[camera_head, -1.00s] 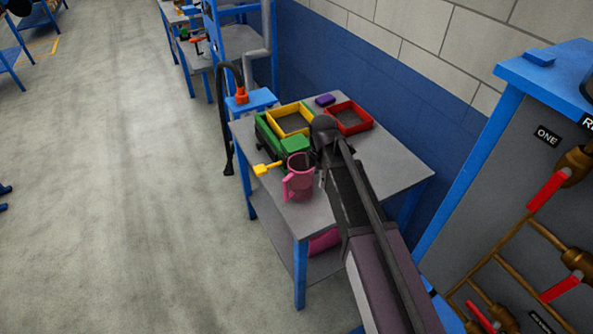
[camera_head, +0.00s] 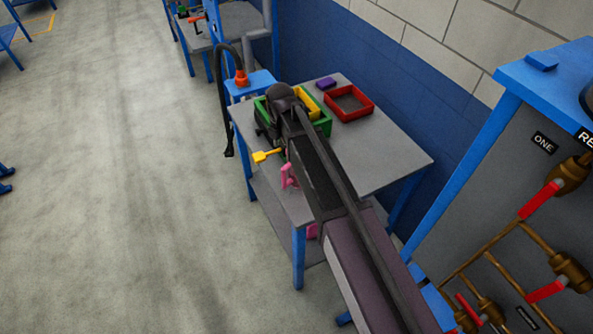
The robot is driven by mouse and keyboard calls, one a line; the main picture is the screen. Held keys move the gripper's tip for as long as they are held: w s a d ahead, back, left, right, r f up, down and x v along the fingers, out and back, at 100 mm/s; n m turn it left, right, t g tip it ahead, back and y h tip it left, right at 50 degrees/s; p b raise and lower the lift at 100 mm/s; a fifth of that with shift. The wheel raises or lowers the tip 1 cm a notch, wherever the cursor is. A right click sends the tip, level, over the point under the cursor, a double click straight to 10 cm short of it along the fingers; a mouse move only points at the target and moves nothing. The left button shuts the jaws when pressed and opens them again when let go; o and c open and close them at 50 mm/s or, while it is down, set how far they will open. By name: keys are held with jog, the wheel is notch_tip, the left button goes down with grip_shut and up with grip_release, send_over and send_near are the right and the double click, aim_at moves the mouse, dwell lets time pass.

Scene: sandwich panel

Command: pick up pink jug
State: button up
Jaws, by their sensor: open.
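The pink jug (camera_head: 288,177) stands on the grey tabletop near its front left edge. In the head view only its handle side shows; my arm hides the rest. My gripper (camera_head: 272,128) is at the far end of the arm, beyond the jug and over the near left side of the green crate. It is open and apart from the jug. My own arm hides much of it, and its fingertips are hard to make out.
A yellow tray (camera_head: 306,103) sits at the green crate (camera_head: 325,125), largely behind my arm. A red tray (camera_head: 350,116) and a purple block (camera_head: 326,83) lie at the back. The tabletop's right side (camera_head: 385,155) is clear.

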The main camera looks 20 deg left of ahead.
aim_at(284, 168)
jog(key=shift+f+b, duration=4.15)
jog(key=shift+f, duration=0.1)
jog(key=shift+s+f, duration=0.1)
jog(key=shift+s+f+b, duration=0.1)
jog(key=shift+f+b, duration=2.4)
jog(key=shift+b, duration=0.1)
grip_shut()
